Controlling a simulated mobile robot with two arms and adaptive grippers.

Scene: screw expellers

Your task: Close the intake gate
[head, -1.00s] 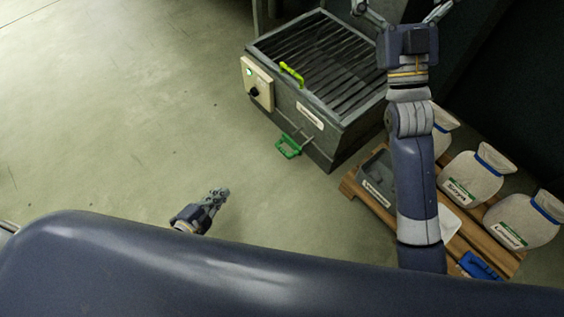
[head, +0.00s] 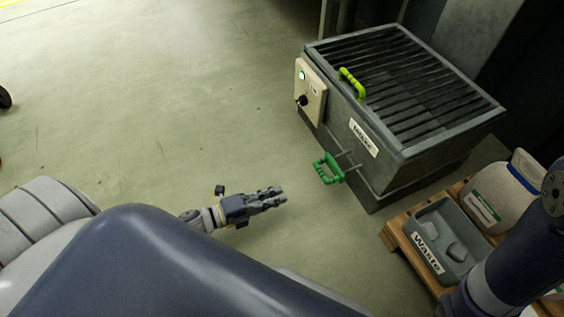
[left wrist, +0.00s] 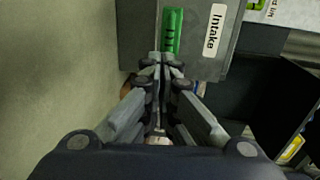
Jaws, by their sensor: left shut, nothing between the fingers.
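The intake box (head: 400,160) is a grey metal hopper with a slatted grate on top and an "Intake" label on its front. A green handle (head: 328,169) on two short rods sticks out of its front, low down. My left gripper (head: 282,194) is shut and empty, to the left of the green handle and apart from it in the head view. In the left wrist view the green handle (left wrist: 172,32) lies just beyond the closed fingertips (left wrist: 161,62), beside the label; contact cannot be told. My right gripper is out of view; only part of that arm shows at lower right.
A yellow-green handle (head: 351,84) stands on the grate's near edge. A control panel (head: 311,91) with a lit green button and black knob is on the box's left side. A pallet (head: 396,240) at right holds a "Waste" tray (head: 427,253) and a sack (head: 497,200).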

